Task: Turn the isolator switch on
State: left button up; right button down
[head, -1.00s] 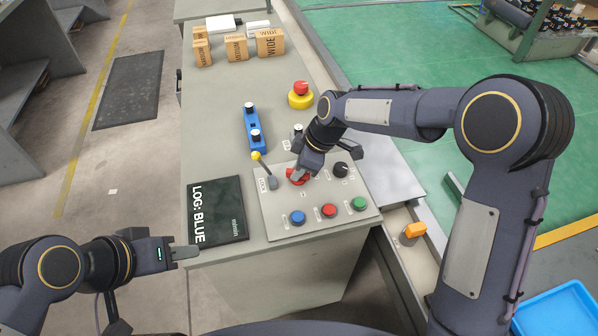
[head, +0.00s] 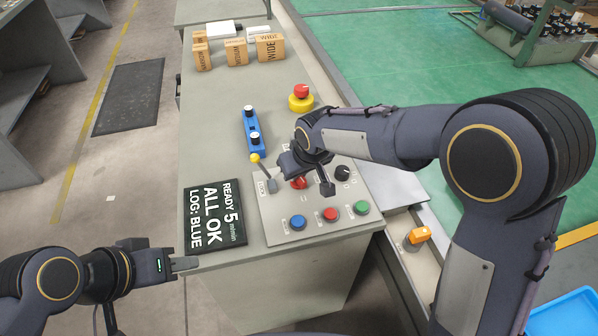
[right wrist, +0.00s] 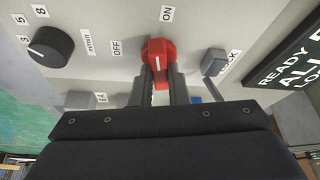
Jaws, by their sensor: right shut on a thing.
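The isolator switch (head: 299,183) is a red rotary knob on the grey control panel (head: 272,220). It also shows in the right wrist view (right wrist: 155,48), with its handle in line with the ON label (right wrist: 167,13); the OFF label (right wrist: 117,48) is to its left. My right gripper (right wrist: 161,77) is shut on the red handle, one finger on each side. In the head view my right wrist partly covers the knob. My left gripper (head: 185,264) is off the bench's near left edge, touching nothing; its finger gap does not show clearly.
A lit display (head: 215,215) reads READY, ALL OK, LOG: BLUE. A red-and-yellow emergency stop (head: 301,97) stands behind.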

jog(key=shift+m+h, duration=0.5)
jog(key=shift+m, duration=0.8)
jog(key=c, duration=1.4)
grip_release()
jog(key=shift+r, duration=0.1)
jog(key=v, duration=0.7)
jog(key=shift+s+r, duration=0.25)
